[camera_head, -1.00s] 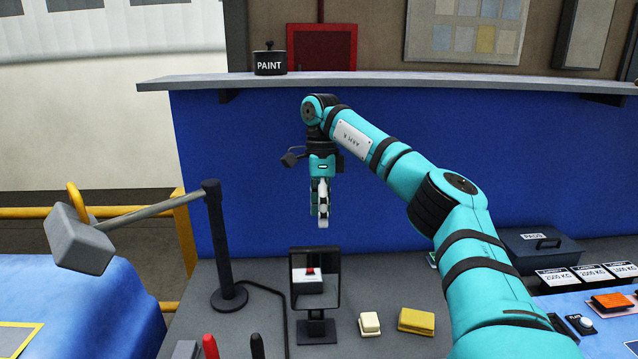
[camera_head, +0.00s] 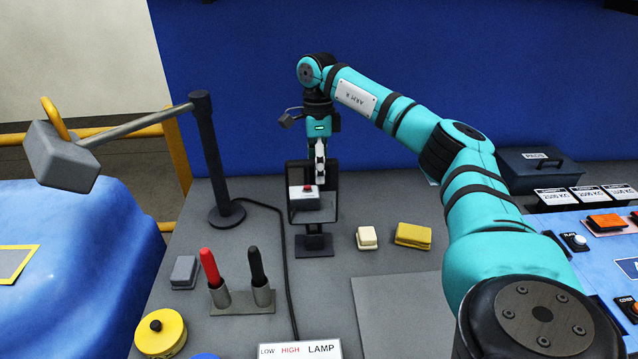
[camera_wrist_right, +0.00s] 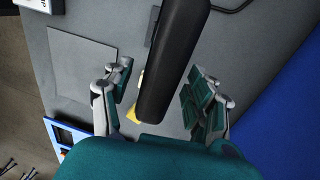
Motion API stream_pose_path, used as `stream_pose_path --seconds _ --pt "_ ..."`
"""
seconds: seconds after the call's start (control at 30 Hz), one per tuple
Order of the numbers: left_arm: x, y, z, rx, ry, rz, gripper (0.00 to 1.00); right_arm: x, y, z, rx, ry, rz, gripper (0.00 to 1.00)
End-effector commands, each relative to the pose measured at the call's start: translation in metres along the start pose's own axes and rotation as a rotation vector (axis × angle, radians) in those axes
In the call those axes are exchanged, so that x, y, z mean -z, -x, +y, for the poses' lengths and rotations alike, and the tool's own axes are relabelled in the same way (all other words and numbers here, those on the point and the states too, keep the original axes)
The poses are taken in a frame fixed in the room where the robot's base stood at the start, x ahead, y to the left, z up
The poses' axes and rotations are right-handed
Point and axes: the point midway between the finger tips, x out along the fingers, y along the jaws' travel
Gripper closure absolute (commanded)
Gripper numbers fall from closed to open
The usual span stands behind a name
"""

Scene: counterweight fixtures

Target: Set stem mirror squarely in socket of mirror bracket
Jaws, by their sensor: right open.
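The stem mirror (camera_head: 314,214) is a dark-framed rectangular panel that stands upright on a black base (camera_head: 314,244) on the grey bench. Its face shows a box with a red button. I cannot tell whether that base is the mirror bracket, and how the stem sits in it is not clear. My right gripper (camera_head: 320,158) points down at the mirror's top edge. In the right wrist view the dark mirror frame (camera_wrist_right: 174,65) lies between the spread fingers of the right gripper (camera_wrist_right: 160,88), with gaps on both sides. My left gripper is out of view.
A black post (camera_head: 210,165) stands left of the mirror, near a slanted bar with a grey block (camera_head: 60,157). A black cable (camera_head: 285,250) runs beside the base. Cream (camera_head: 367,238) and yellow (camera_head: 413,235) blocks lie right. Red (camera_head: 209,268) and black (camera_head: 257,266) handles stand in front.

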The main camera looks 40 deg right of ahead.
Motion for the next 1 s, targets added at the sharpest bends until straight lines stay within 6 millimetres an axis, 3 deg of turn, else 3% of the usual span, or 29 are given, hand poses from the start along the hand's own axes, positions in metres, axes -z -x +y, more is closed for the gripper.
stream_pose_path --seconds 0.3,0.67,1.0 --pt "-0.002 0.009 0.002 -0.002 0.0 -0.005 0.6 0.0 -0.04 0.001 -0.001 0.0 0.001 0.42" --pt "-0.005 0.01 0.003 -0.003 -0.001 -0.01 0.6 0.0 -0.046 0.0 0.0 0.0 -0.001 0.42" --pt "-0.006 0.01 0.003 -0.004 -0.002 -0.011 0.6 0.0 -0.046 0.0 0.0 0.0 -0.001 0.84"
